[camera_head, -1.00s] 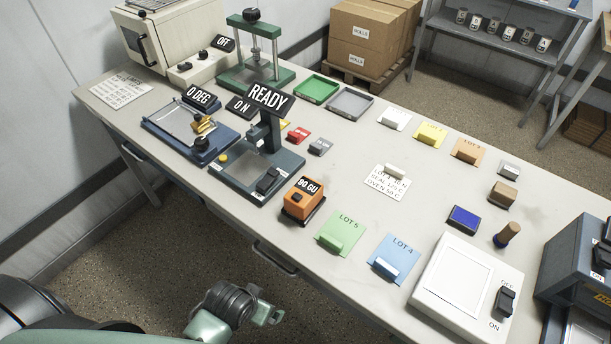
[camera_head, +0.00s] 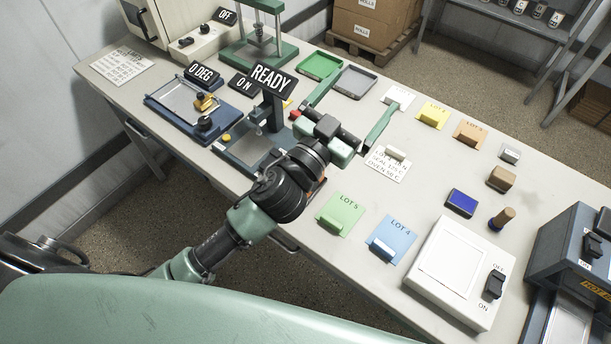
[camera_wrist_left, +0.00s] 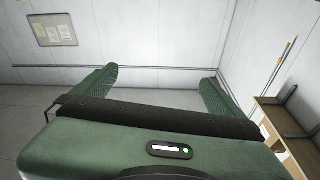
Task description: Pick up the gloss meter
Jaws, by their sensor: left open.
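The gloss meter, an orange block with a black 90 GU display in the earlier head view, is now almost wholly hidden behind my left wrist; only a sliver of orange (camera_head: 320,186) shows beside it. My left gripper (camera_head: 362,95) is open and empty above the table, its two green fingers spread wide and pointing to the far side, beyond the meter's place. In the left wrist view the open fingers (camera_wrist_left: 157,85) have only wall and floor between them. My right gripper is not in view.
The READY stand (camera_head: 270,78) is close left of my gripper. Green LOT 5 (camera_head: 341,212) and blue LOT 4 (camera_head: 391,238) cards lie to the right, before a white box (camera_head: 456,270). Green (camera_head: 320,66) and grey (camera_head: 354,81) trays lie behind.

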